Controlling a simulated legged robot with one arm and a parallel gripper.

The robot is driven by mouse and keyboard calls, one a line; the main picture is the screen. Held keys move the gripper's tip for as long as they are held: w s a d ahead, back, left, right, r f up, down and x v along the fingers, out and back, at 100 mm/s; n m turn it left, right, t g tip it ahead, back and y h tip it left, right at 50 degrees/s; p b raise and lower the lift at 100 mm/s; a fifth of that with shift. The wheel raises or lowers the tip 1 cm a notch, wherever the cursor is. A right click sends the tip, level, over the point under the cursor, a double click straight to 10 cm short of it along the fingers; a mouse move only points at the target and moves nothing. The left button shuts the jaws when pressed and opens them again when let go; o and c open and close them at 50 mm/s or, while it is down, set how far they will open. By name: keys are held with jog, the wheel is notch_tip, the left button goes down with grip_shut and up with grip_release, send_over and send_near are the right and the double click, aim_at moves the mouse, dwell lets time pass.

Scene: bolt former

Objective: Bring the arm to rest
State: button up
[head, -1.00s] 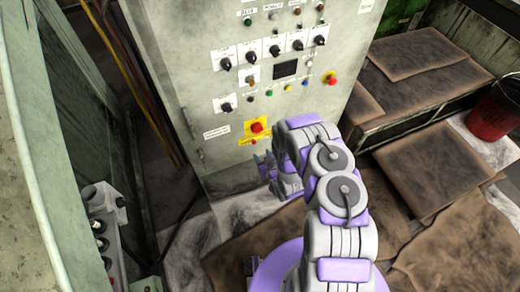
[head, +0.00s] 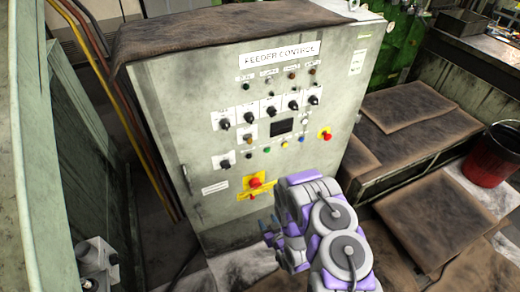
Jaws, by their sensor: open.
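My arm (head: 330,235), grey and lilac, reaches up from the bottom of the head view, right of centre. My gripper (head: 268,230) is at its far end, small and partly hidden behind the arm links. It is open, and I see nothing between its fingers. It is in front of the lower part of the grey feeder control cabinet (head: 215,170), below the red button on a yellow plate (head: 254,183). I cannot tell how far it is from the cabinet face.
The cabinet carries several knobs and buttons, with a brown mat (head: 200,32) on top. Brown mats (head: 440,195) cover low platforms at right, near a red bucket (head: 490,155). A green-grey panel (head: 20,180) and a small switch box (head: 97,262) stand at left.

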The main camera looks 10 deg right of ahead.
jog(key=shift+d, duration=0.1)
jog(key=w+d+r+g+h, duration=0.2)
jog(key=w+d+r, duration=0.3)
jog(key=s+d+r+m+g+h, duration=0.1)
jog(key=s+d+r+g+h, duration=0.15)
jog(key=r, duration=0.65)
jog(key=s+d+r+m+g+h, duration=0.1)
jog(key=s+d+r+g, duration=0.2)
jog(key=r, duration=0.6)
jog(key=s+a+r+g, duration=0.1)
jog(key=s+r+g, duration=0.1)
jog(key=s+r, duration=0.5)
jog(key=s+a+r+m+g+y, duration=0.1)
jog(key=s+r, duration=0.6)
jog(key=s, duration=0.8)
jog(key=s+a+r+g, duration=0.3)
jog(key=s+r, duration=0.4)
jog(key=s, duration=0.5)
jog(key=shift+r+m+g, duration=0.25)
jog(key=shift+m+g, duration=0.05)
jog(key=shift+g, duration=0.25)
jog(key=shift+c, duration=0.7)
